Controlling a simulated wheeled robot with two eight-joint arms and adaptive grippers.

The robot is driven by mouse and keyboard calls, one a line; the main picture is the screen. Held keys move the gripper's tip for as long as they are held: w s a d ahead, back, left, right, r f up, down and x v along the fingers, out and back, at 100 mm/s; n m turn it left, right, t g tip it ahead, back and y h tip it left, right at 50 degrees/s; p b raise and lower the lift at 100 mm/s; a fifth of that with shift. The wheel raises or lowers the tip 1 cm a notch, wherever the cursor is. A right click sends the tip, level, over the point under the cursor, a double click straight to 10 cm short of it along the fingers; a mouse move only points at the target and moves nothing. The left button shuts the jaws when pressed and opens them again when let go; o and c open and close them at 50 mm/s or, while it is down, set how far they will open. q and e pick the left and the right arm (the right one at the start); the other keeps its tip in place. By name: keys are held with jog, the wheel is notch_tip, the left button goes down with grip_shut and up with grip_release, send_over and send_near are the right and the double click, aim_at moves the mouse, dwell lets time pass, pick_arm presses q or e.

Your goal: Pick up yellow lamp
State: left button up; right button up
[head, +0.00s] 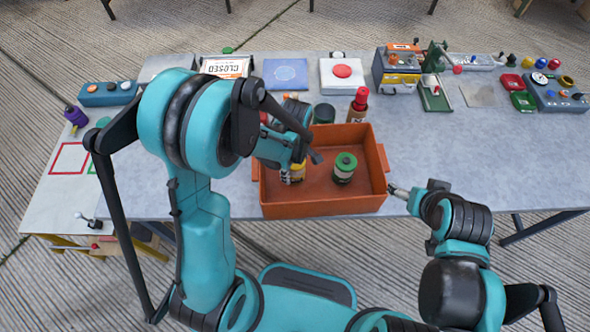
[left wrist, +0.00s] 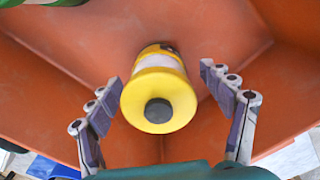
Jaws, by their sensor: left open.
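The yellow lamp (left wrist: 158,97) stands in the orange crate (head: 325,208), between the spread fingers of my left gripper (left wrist: 165,110) in the left wrist view. It has a yellow cap with a dark knob, and a pale band below. My left gripper is open, with a finger on each side and no visible grip on the lamp. In the head view the lamp (head: 296,173) is partly hidden by my left arm. My right gripper (head: 397,191) is at the crate's right front corner; its fingers are too small to judge.
A green-topped lamp (head: 345,167) stands in the crate to the right of the yellow one. A red-topped bottle (head: 358,105) and a dark green cup (head: 324,113) stand behind the crate. Several devices line the table's back edge.

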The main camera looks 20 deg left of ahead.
pick_arm(q)
notch_tip(320, 180, down, 3)
jog(key=shift+w+r+b, duration=0.1)
jog(key=shift+w+b, duration=0.05)
jog(key=shift+b, duration=0.2)
jog(key=c, duration=1.6)
jog(key=shift+o, duration=0.2)
jog(key=shift+r, duration=0.1)
